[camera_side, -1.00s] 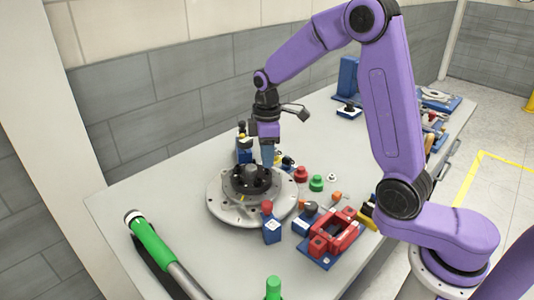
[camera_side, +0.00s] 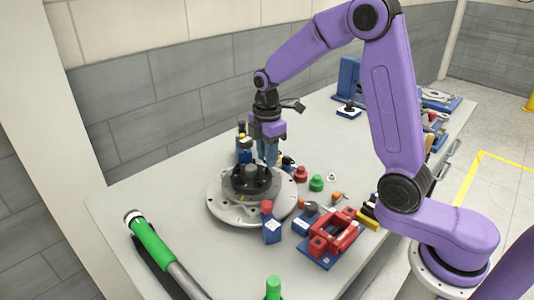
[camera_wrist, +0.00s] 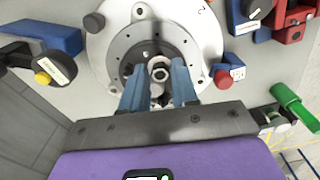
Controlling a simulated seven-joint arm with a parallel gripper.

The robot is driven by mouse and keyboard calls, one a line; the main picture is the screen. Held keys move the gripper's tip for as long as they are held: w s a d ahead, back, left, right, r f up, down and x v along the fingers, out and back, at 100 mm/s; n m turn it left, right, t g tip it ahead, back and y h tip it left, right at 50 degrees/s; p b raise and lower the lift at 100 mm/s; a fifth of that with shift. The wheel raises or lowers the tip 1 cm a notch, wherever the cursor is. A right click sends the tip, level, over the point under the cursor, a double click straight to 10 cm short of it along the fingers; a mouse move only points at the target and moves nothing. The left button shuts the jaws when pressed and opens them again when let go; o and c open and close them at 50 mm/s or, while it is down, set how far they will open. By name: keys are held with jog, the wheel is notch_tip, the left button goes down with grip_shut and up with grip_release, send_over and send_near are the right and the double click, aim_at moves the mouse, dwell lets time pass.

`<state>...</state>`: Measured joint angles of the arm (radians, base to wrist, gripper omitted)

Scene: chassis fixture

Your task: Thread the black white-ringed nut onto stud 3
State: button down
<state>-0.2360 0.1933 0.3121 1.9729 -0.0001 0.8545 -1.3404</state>
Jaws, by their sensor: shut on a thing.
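The chassis fixture is a round grey metal plate (camera_side: 222,208) with a raised black hub (camera_side: 243,184), and it also shows in the wrist view (camera_wrist: 205,42). My gripper (camera_side: 268,162) points down over the hub's far right side. In the wrist view its two blue fingers (camera_wrist: 158,78) are shut on a small nut (camera_wrist: 160,72), which shows a pale ring around a dark centre. The nut is hidden by the fingers in the side view.
Red (camera_side: 300,174) and green (camera_side: 316,183) knobs stand right of the plate. A blue block with a red knob (camera_side: 271,230) stands at its front edge, near a red clamp (camera_side: 335,232). A green-handled tool (camera_side: 150,241) lies front left.

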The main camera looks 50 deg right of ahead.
jog(key=shift+n, duration=0.7)
jog(key=shift+n, duration=1.7)
jog(key=shift+n, duration=1.8)
jog(key=n, duration=0.3)
